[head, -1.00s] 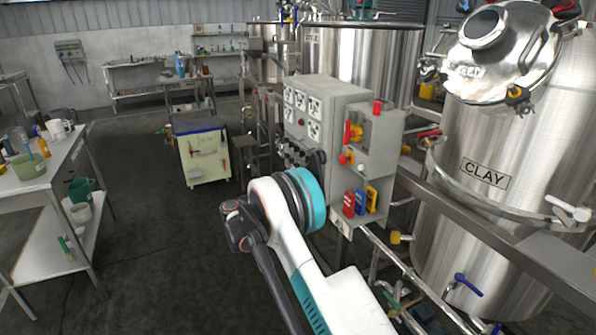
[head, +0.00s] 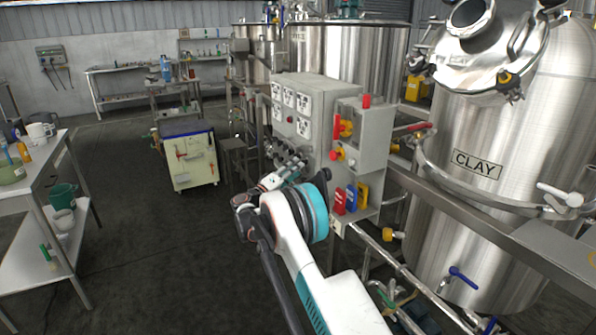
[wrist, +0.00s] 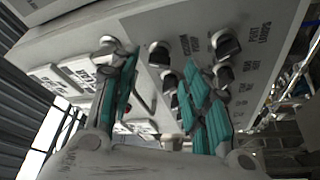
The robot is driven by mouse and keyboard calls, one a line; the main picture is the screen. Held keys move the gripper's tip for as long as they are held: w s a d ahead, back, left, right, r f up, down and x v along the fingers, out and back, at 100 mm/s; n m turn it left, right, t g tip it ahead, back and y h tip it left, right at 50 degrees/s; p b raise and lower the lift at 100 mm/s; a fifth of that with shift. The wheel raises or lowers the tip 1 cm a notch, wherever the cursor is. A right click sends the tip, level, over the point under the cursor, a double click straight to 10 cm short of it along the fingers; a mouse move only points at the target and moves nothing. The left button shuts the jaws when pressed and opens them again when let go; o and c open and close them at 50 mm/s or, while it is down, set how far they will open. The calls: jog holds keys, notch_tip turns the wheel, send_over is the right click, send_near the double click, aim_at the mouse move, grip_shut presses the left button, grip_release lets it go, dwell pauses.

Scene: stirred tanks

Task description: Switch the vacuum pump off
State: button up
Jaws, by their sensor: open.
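The grey control cabinet (head: 317,110) stands right of the middle in the head view. A row of dark rotary knobs (head: 286,157) sits low on its left-facing side. My gripper (head: 290,172) is close to that row, partly hidden by my own arm. In the wrist view my gripper (wrist: 160,64) is open and empty, its teal-padded fingers pointing at the panel. One black knob (wrist: 160,54) appears between the fingertips; contact cannot be told. More knobs, including one at upper right (wrist: 225,43), lie beyond the right finger.
A box with a red-and-yellow switch (head: 344,128) and red, blue and yellow padlock-like pieces (head: 351,198) projects from the cabinet's right. A steel tank labelled CLAY (head: 477,165) and a rail stand right. A cream cart (head: 190,158) stands left. The floor between is clear.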

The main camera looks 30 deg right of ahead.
aim_at(304, 162)
jog(key=shift+b+x, duration=0.3)
jog(key=shift+x, duration=1.15)
grip_shut()
jog(key=n+y+p, duration=0.1)
jog(key=n, duration=0.2)
jog(key=n+g+y+p, duration=0.1)
jog(key=n+p, duration=0.1)
jog(key=n, duration=0.2)
jog(key=r+n+y+p, duration=0.1)
jog(key=n+y+p, duration=0.1)
jog(key=n, duration=0.2)
jog(key=shift+g, duration=0.3)
